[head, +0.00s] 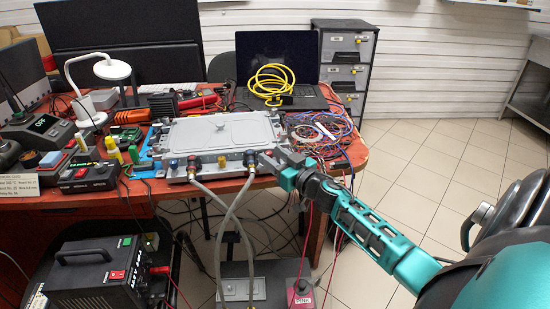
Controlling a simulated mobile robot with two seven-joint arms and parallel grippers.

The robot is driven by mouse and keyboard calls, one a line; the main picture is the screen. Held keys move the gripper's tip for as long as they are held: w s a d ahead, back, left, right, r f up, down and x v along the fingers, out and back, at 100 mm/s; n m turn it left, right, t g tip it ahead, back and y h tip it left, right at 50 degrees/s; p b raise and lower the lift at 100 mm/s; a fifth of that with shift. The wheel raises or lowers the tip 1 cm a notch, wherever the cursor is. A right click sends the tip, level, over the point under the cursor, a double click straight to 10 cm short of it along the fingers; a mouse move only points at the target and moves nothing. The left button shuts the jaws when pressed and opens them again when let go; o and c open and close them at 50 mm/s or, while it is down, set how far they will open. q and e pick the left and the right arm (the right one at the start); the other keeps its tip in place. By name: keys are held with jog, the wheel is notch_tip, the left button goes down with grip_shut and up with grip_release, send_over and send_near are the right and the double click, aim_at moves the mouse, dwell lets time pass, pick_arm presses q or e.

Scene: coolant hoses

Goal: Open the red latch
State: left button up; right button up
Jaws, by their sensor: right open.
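A grey metal housing (221,132) with a flat lid lies near the front edge of the red-brown table. Two grey coolant hoses (222,200) hang from connectors on its front side and cross below the table edge. The left connector (193,162) shows a small reddish part, perhaps the red latch; it is too small to tell its position. The right connector (249,159) looks dark and bluish. My right gripper (265,161) is open, just right of the right connector; whether it touches is unclear. My left gripper is not in view.
A black power unit (103,273) stands at the lower left. Tangled wires (322,130) lie right of the housing, and a yellow cable coil (271,82) sits on the laptop behind it. Tools and instruments crowd the table's left. The tiled floor at right is open.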

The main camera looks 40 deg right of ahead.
grip_shut()
dwell(0.3)
